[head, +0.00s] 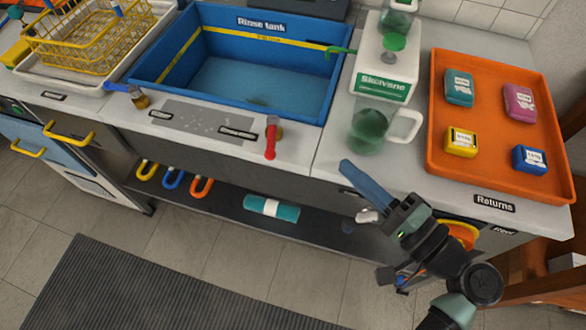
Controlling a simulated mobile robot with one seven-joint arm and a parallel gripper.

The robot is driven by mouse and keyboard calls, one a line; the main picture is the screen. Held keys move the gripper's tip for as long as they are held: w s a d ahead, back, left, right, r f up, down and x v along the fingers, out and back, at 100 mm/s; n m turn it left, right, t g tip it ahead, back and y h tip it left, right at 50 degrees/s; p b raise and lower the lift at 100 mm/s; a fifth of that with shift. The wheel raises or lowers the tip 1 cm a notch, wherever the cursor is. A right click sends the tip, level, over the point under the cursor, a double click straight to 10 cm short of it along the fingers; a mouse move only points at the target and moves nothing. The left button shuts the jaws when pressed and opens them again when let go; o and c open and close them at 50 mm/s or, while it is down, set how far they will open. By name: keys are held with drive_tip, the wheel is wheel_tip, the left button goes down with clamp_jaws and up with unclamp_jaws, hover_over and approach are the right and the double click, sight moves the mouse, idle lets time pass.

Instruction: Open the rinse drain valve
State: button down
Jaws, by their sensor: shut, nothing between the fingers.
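The blue rinse tank (240,85) is set into the grey counter, with water inside. In front of it, a red-handled valve (270,143) stands at the right, its lever pointing toward the counter's front edge. A blue-handled valve (127,91) with a brass body stands at the left, its lever lying sideways to the left. The small labels beside the valves are too small to read surely, so I cannot tell which is the drain. My gripper (348,168) is shut and empty, in front of the counter, to the right of and apart from the red valve.
A green jug (367,128) stands behind my gripper, below a white dispenser (387,62). An orange tray (480,180) with several small boxes is at the right. A yellow wire basket (85,40) is at the left. The counter around the red valve is mostly clear.

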sight(319, 163)
drive_tip(key=s+f+m+y+b, duration=0.1)
drive_tip(key=s+f, duration=0.2)
drive_tip(key=shift+t, duration=0.4)
drive_tip(key=x, duration=0.8)
drive_tip(key=shift+w+r, duration=0.15)
drive_tip(key=shift+w, duration=0.05)
drive_tip(key=a, duration=0.2)
drive_tip(key=a+p, duration=0.1)
drive_tip(key=shift+w+a+r, duration=0.25)
drive_tip(key=shift+w+r, duration=0.05)
drive_tip(key=shift+w, duration=0.05)
drive_tip(key=shift+a+r, duration=0.1)
drive_tip(key=shift+a, duration=0.4)
